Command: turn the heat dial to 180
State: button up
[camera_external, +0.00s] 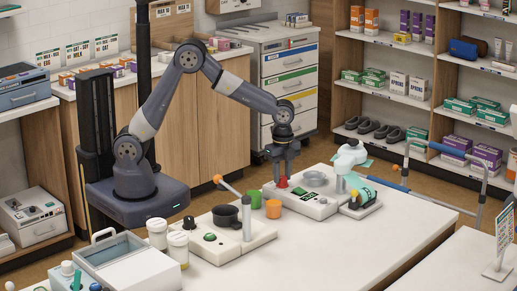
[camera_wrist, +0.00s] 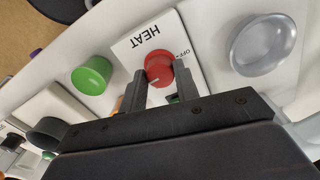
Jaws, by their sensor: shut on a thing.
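The heat dial is a red round knob (camera_wrist: 159,70) with a white pointer mark, on a white panel (camera_wrist: 128,50) lettered HEAT, with OFF printed beside the knob. In the wrist view my gripper (camera_wrist: 161,80) has one finger on each side of the knob and is shut on it. The pointer is toward the lower part of the knob; the 180 mark cannot be read. In the external view the red knob (camera_external: 282,182) shows under my gripper (camera_external: 284,178) on a white unit (camera_external: 310,207) on the table.
A shallow grey dish (camera_external: 315,178) sits right of the dial. Green (camera_external: 254,199) and orange (camera_external: 273,209) cups stand to its left, near a black pot (camera_external: 225,216) and a second white unit.

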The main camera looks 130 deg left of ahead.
aim_at(282, 177)
jog(key=shift+m, duration=0.4)
jog(key=o, duration=1)
notch_tip(282, 177, up, 11)
jog(key=shift+f+b, duration=0.1)
jog(key=shift+b, duration=0.3)
notch_tip(282, 177, down, 11)
jog(key=shift+p, duration=0.4)
